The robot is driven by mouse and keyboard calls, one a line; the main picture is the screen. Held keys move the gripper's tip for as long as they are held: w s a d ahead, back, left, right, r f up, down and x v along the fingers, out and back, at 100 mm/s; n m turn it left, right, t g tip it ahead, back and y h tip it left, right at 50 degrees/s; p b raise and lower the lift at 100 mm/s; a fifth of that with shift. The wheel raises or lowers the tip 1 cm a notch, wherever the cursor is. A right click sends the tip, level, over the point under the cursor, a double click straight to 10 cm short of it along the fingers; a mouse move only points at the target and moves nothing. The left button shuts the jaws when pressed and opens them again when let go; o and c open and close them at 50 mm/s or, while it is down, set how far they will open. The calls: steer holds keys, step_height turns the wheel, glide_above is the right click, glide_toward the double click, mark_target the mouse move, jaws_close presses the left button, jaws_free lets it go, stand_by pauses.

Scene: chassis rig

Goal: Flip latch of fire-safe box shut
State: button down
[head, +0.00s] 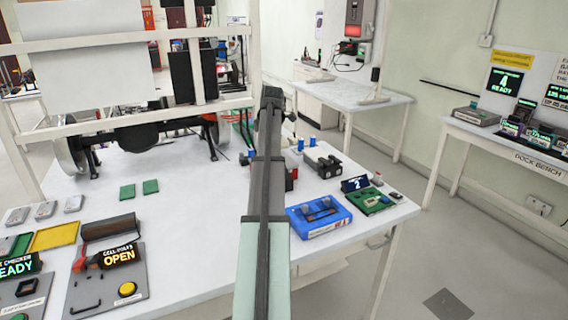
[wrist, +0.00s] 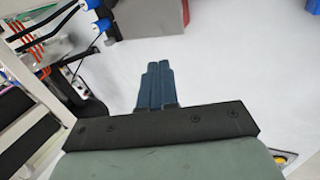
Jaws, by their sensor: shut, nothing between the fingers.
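My gripper (wrist: 154,86) shows in the wrist view with its dark fingers together, above bare white tabletop and holding nothing. In the head view my arm runs up the middle of the picture and I cannot make out the fingers. No thing is clearly marked as the fire-safe box, and I see no latch that I can read as open or shut. A grey box with a red side (wrist: 152,14) stands at the top of the wrist view, apart from the fingertips. In the head view a red part (head: 290,182) shows beside my arm, which hides the rest.
A blue case (head: 318,215) and a green board (head: 371,201) lie right of my arm. A panel with an OPEN display (head: 118,257) and yellow button (head: 127,289) lies left. A white frame (head: 60,130) rises at the back left.

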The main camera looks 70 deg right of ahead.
steer(key=s+d+r, duration=0.1)
steer(key=s, duration=0.9)
steer(key=shift+r+n, duration=0.35)
steer(key=shift+n, duration=0.05)
steer(key=x, duration=1.4)
steer(key=shift+a, duration=0.1)
steer(key=shift+w, duration=0.1)
steer(key=shift+w+d+g+y, duration=0.25)
steer(key=shift+d+g+y, duration=0.15)
steer(key=shift+y, duration=0.1)
steer(key=shift+w+d+f, duration=0.3)
steer(key=shift+w+d, duration=0.1)
steer(key=shift+w, duration=0.05)
steer(key=shift+a, duration=0.1)
steer(key=shift+s, duration=0.15)
